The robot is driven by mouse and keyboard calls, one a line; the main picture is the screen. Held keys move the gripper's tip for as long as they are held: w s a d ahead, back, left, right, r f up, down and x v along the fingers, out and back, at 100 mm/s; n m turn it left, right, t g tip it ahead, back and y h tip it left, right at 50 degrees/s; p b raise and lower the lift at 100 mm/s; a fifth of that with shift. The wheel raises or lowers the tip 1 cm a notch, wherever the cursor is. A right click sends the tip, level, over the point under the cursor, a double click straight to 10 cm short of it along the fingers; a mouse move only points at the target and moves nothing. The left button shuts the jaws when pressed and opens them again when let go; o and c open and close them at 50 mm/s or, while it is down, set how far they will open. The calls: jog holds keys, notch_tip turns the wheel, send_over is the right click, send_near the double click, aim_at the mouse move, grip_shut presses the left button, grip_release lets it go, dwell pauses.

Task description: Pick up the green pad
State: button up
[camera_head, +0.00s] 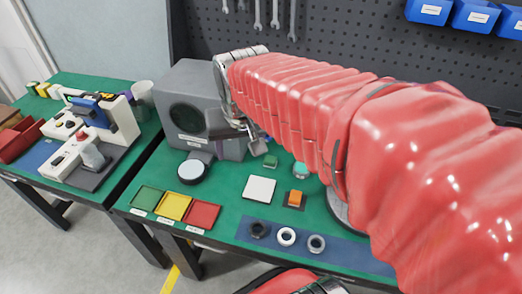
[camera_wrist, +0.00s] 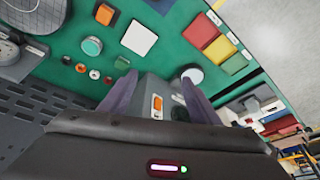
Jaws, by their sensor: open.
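The grey machine (camera_head: 203,90) stands behind a round white disc (camera_head: 193,171). A round green button (camera_head: 300,169), an orange switch (camera_head: 295,198) and several rings (camera_head: 286,236) are near the table's front right. A second table with a testing rig (camera_head: 90,125) stands at left.

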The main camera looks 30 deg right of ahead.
jog(key=w+d+f+m+g, duration=0.1)
jog(key=w+d+f+m, duration=0.1)
jog(key=w+d+f, duration=0.3)
jog(key=w+d+f+m+g, duration=0.1)
jog(key=w+d+f+m, duration=0.2)
jog(key=d, duration=0.8)
jog(key=shift+w+f+m+g, duration=0.3)
jog(key=shift+w+f, duration=0.65)
jog(key=shift+a, duration=0.1)
send_over(270, 159)
jog(key=shift+s+a+f, duration=0.15)
jog(key=shift+s+f, duration=0.05)
jog(key=shift+f, duration=1.95)
jog(key=shift+s+a+f, duration=0.1)
jog(key=shift+s+f, duration=0.05)
jog(key=shift+f, duration=1.95)
jog(key=shift+w+d+f, duration=0.15)
jog(key=shift+w+f, duration=0.05)
jog(key=shift+f, duration=1.1)
jog(key=shift+w+d+f, duration=0.1)
jog(key=shift+w+f, duration=0.05)
jog(key=shift+f, duration=1.15)
jog(key=c, duration=1.1)
